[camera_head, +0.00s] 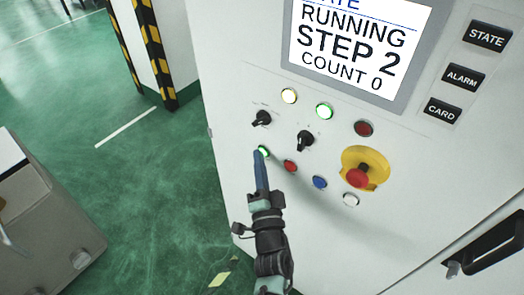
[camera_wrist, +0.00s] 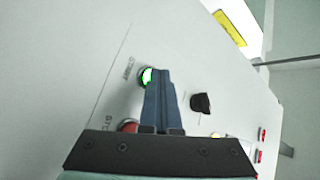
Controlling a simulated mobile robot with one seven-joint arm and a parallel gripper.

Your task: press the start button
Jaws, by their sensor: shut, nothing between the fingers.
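The start button is a small lit green button (camera_head: 263,151) at the lower left of the white control panel, left of a red button (camera_head: 290,166). My gripper (camera_head: 260,164) is shut and empty, its blue fingers together with the tips at the green button. In the wrist view the green button (camera_wrist: 147,76) shows just at the left of my fingertips (camera_wrist: 158,75), partly covered by them. I cannot tell whether the tips touch it or how far it is pressed. The screen (camera_head: 352,45) reads RUNNING, STEP 2, COUNT 0.
Black knobs (camera_head: 305,140) sit above the button row. A blue button (camera_head: 320,182), a white button (camera_head: 351,200) and a red emergency stop (camera_head: 358,177) on a yellow plate lie to the right. A black door handle (camera_head: 490,243) juts out at lower right.

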